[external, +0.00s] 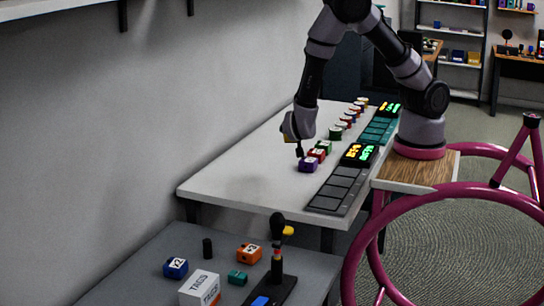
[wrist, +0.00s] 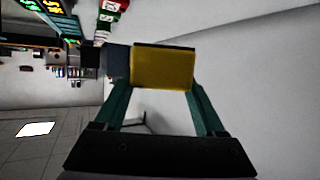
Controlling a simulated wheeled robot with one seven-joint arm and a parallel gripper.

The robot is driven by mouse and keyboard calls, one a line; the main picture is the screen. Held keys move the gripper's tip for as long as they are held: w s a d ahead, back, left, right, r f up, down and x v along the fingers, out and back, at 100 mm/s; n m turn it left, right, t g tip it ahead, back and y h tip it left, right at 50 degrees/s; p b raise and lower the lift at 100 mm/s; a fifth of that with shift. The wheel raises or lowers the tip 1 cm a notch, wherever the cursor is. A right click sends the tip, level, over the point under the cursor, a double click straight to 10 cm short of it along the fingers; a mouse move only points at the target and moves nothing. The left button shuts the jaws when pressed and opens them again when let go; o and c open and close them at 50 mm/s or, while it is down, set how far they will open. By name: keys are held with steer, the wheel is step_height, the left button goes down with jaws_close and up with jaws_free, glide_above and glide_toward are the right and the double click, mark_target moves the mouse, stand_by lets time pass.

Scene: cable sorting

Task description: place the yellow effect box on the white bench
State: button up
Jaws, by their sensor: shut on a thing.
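The yellow effect box (wrist: 162,68) is between the fingertips of my gripper (wrist: 155,88) in the wrist view, filling the gap between the teal fingers. My gripper is shut on it. In the external view my gripper (external: 298,146) is over the white bench (external: 235,178), left of the row of small boxes. Only a sliver of yellow shows there, the rest being hidden by the gripper. I cannot tell whether the box touches the bench top.
A purple box (external: 308,165), a red box (external: 317,154) and several others line the bench, beside dark pads and lit displays (external: 360,153). The bench's near left part is clear. A grey table (external: 140,275) in front holds a blue box (external: 176,267) and an orange box (external: 249,253).

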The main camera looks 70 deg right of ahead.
steer(key=s+d+m+g, duration=0.1)
steer(key=s+d, duration=0.1)
steer(key=s, duration=0.1)
glide_above(300, 179)
step_height(300, 179, down, 4)
step_height(300, 179, down, 10)
steer(key=shift+a+f, duration=0.1)
steer(key=shift+f, duration=0.15)
stand_by(0.5)
steer(key=o, duration=1.5)
steer(key=shift+f, duration=0.15)
